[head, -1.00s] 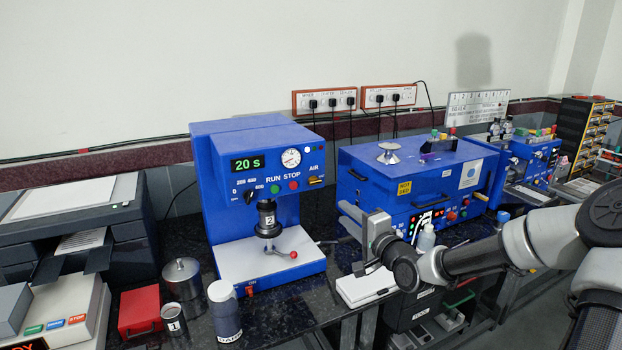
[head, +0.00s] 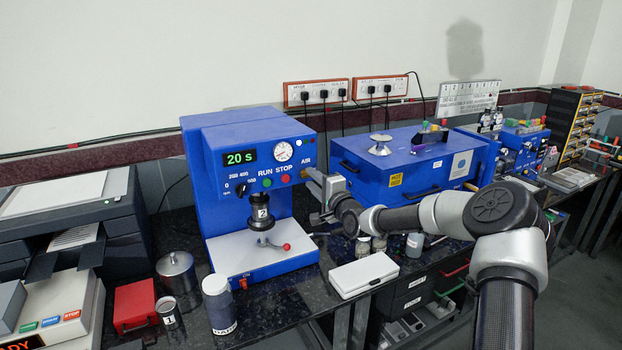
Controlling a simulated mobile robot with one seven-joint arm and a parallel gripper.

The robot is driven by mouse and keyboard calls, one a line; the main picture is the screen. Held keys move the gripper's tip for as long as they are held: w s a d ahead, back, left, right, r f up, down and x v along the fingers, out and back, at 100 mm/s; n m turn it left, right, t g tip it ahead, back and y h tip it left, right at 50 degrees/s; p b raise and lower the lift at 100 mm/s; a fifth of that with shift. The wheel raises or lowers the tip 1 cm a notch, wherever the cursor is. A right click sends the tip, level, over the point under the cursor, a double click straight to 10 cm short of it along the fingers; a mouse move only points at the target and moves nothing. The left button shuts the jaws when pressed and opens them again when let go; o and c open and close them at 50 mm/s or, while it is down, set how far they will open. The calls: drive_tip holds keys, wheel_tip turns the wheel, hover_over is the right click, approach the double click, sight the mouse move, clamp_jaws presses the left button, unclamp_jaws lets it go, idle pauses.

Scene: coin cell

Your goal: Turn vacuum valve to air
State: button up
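The blue mixer with the 20 s display (head: 196,146) stands on the dark bench. A label AIR is on the right of its front panel, beside the gauge (head: 283,151). Below that label, a small part of the brass-coloured vacuum valve (head: 313,174) shows. My gripper (head: 320,184) is at the right edge of the panel, right at the valve, and hides most of it. I cannot tell whether the fingers touch the valve or are closed on it, nor which way the valve points.
A blue oven-like box (head: 420,172) stands close behind and right of my gripper. A white case (head: 362,275) lies on the bench below it. Bottles (head: 414,245) stand under my arm.

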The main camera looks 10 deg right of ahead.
drive_tip(key=shift+w+a, duration=0.25)
drive_tip(key=shift+w, duration=0.35)
clamp_jaws()
